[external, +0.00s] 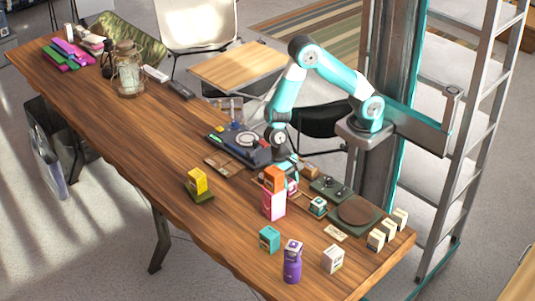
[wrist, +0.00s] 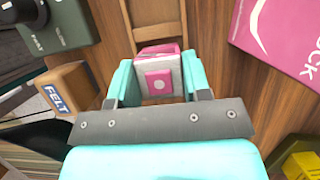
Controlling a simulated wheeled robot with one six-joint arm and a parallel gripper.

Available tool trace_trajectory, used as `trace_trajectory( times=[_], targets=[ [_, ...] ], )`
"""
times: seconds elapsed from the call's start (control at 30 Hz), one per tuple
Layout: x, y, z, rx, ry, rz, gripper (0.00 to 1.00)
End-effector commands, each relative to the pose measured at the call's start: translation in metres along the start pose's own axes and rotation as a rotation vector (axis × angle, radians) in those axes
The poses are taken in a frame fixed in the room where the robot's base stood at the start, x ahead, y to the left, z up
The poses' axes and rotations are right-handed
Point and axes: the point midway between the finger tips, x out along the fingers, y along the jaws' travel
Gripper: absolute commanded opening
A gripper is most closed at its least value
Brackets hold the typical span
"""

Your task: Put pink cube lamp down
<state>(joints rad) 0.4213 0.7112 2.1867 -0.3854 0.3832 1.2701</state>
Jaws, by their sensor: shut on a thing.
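The pink cube lamp (wrist: 158,75), pink and pale grey with a square pink face and a white dot, sits between the teal fingers of my gripper (wrist: 156,83) in the wrist view. The fingers are shut on its two sides. In the external view my gripper (external: 288,168) points down over the wooden table, behind an orange box and a pink box, and the lamp (external: 292,187) shows only partly beside them. I cannot tell whether its underside touches the table.
A pink box (external: 273,205) with an orange box (external: 274,178) on it stands close by. A tan FELT box (wrist: 68,90) and a dark green device (wrist: 55,28) are at the left in the wrist view. A wooden piece (wrist: 160,32) lies beyond the lamp. The table's left middle is clear.

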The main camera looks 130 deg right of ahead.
Motion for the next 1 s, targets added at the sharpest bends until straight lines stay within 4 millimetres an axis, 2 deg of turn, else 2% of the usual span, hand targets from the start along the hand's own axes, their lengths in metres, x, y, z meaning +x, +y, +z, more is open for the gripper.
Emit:
trace_trajectory(
  times=[0.17,0.2,0.3,0.67,0.77,1.0],
  targets=[
    [0.003,0.000,-0.001,0.000,0.000,0.000,0.19],
    [0.003,0.000,-0.001,0.000,0.000,0.000,0.47],
    [0.002,0.000,-0.001,0.000,0.000,0.000,0.69],
    [-0.004,0.000,0.000,0.000,0.001,-0.001,0.70],
    [-0.017,-0.001,0.000,0.000,0.002,-0.004,0.70],
    [-0.071,-0.001,0.000,0.000,0.002,-0.006,0.70]
  ],
)
